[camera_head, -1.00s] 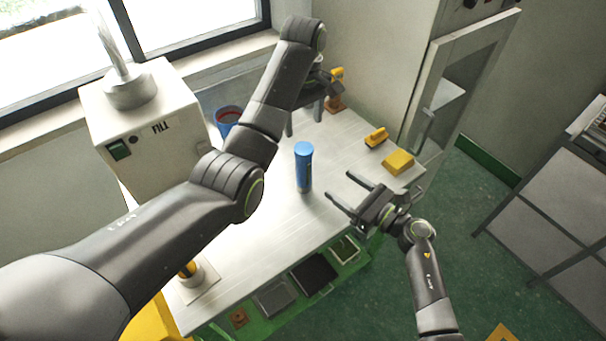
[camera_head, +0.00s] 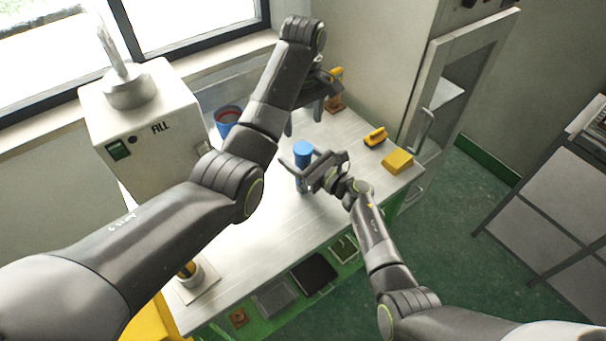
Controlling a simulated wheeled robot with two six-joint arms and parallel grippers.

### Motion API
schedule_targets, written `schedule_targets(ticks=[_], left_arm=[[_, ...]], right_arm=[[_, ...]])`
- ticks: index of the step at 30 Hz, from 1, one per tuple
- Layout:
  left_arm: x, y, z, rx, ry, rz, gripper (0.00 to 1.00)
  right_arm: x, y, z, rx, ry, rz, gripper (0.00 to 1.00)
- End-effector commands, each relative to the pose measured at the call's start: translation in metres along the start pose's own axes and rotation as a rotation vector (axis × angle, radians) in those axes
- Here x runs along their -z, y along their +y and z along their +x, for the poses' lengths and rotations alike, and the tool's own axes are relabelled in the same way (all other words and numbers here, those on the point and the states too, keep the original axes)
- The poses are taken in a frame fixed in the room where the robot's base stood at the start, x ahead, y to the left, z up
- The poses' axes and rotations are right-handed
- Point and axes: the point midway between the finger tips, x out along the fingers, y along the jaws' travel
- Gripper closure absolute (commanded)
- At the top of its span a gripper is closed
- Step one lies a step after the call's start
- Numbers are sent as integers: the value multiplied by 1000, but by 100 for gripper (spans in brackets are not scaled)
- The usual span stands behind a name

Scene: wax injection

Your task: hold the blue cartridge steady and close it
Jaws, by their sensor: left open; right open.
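The blue cartridge (camera_head: 303,149) stands upright on the light metal table, its blue top showing above my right gripper. My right gripper (camera_head: 291,170) is open at the cartridge, with its fingers reaching to either side of the body; it hides part of the cartridge's middle. I cannot tell whether the fingers touch it. My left gripper (camera_head: 303,112) is open and empty, higher in the picture behind the cartridge, its fingers pointing down over the table.
A blue container with a red inside (camera_head: 228,115) is behind my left arm. Yellow blocks (camera_head: 398,160) and (camera_head: 376,137) lie at the table's right. The table (camera_head: 262,235) is clear in front of the cartridge.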

Motion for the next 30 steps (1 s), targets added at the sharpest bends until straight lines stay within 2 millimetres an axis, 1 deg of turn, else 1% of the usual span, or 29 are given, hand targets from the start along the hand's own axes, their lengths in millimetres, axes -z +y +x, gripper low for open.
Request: schedule_targets(ticks=[10,24,25,30], left_arm=[[0,0,0,0,0,0,36],[0,0,0,0,0,0,36],[0,0,0,0,0,0,36],[0,0,0,0,0,-39,36]], right_arm=[[0,0,2,0,0,-1,35],[0,0,2,1,0,0,97],[0,0,2,1,0,0,100],[0,0,2,1,0,0,100]])
